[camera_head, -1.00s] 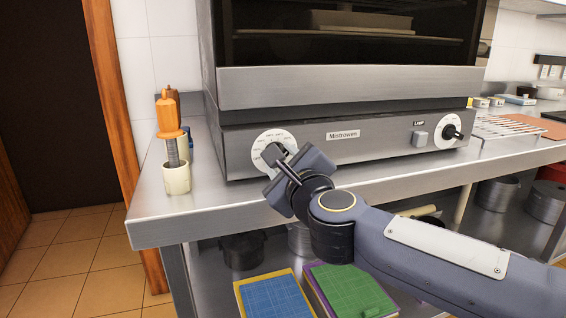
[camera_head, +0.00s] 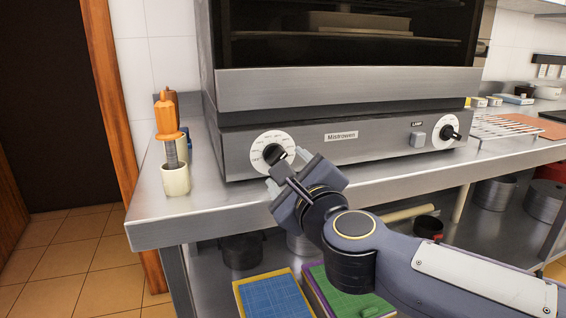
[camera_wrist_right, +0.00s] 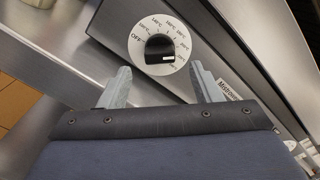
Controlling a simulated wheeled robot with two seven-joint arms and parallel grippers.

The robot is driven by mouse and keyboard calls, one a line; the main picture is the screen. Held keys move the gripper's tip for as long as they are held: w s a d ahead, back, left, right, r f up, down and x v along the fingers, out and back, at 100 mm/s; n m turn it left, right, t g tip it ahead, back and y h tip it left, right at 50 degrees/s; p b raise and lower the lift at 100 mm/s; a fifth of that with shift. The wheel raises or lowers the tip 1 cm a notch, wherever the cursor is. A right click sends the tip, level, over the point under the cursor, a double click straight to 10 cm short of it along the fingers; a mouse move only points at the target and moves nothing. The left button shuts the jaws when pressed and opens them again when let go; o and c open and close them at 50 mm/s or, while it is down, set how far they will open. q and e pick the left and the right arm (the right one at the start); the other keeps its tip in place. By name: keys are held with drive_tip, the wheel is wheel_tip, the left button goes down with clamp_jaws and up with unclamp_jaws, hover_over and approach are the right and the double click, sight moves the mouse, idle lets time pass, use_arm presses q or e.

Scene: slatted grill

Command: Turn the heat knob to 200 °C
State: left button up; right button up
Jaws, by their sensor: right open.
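The heat knob (camera_head: 273,153) is black on a round white dial (camera_head: 264,141) at the left end of the oven's front panel. In the right wrist view the knob (camera_wrist_right: 159,49) carries a white mark at its lower right edge. The dial's printed temperatures are small there; OFF is at its left, and I cannot read the exact setting. My right gripper (camera_head: 287,170) is open and empty, just in front of and below right of the knob. In the wrist view its two fingertips (camera_wrist_right: 159,76) are apart, short of the knob. My left gripper is not in view.
A second knob (camera_head: 450,132) and a lamp switch (camera_head: 418,139) are at the panel's right. An orange-handled tool (camera_head: 168,121) stands in a cream cup (camera_head: 175,179) on the steel counter (camera_head: 155,210). Pots and coloured boxes sit below the counter.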

drive_tip(key=v, duration=0.3)
drive_tip(key=shift+s, duration=0.3)
